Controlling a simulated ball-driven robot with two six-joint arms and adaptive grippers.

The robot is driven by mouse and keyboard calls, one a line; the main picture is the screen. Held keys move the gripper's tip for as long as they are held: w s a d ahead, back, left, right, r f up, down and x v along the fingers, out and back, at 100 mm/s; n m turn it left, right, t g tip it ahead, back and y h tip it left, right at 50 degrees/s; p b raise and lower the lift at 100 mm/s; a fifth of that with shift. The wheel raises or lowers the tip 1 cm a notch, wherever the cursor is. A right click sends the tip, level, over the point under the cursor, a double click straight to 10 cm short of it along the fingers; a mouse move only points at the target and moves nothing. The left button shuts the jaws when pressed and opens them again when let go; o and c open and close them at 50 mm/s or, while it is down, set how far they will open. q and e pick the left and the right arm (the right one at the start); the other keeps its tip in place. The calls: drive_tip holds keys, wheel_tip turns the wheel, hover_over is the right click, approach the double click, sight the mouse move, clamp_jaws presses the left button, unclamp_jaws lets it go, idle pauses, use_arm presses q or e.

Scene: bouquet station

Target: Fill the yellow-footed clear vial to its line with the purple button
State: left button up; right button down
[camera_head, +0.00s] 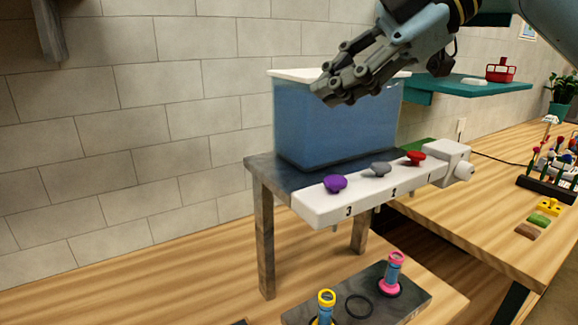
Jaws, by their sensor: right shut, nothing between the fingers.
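The purple button (335,183) sits at the left end of the white dispenser bar (322,208), above the number 3. The clear vial with yellow foot and cap (325,304) stands upright at the bottom edge, below the bar, on a dark tray (411,312). Its foot is partly cut off. The vial looks bluish, but I cannot make out its line or fill level. My right gripper (324,90) is shut and empty, in front of the upper part of the blue tank and well above the purple button. My left gripper is not in view.
The blue tank (320,130) stands on a grey stand behind the bar. A grey button (379,169) and a red button (416,158) are on the bar too. A pink-footed vial (393,268) stands right of an empty ring (359,306). Wooden table (120,295) is clear at left.

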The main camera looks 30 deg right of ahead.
drive_tip(key=shift+m+h, duration=0.4)
drive_tip(key=shift+h, duration=0.2)
drive_tip(key=f+b, duration=0.1)
drive_tip(key=d+f+b, duration=0.1)
drive_tip(key=f+b, duration=0.1)
drive_tip(key=f, duration=0.1)
drive_tip(key=shift+w+d, duration=0.2)
drive_tip(key=shift+d, duration=0.05)
drive_tip(key=b, duration=0.4)
hover_over(335, 182)
wheel_tip(335, 182, down, 4)
drive_tip(key=shift+f, duration=0.6)
use_arm(q)
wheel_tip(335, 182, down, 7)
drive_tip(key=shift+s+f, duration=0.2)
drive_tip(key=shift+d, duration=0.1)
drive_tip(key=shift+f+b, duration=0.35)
drive_tip(key=shift+b, duration=0.2)
use_arm(e)
drive_tip(key=shift+f, duration=0.4)
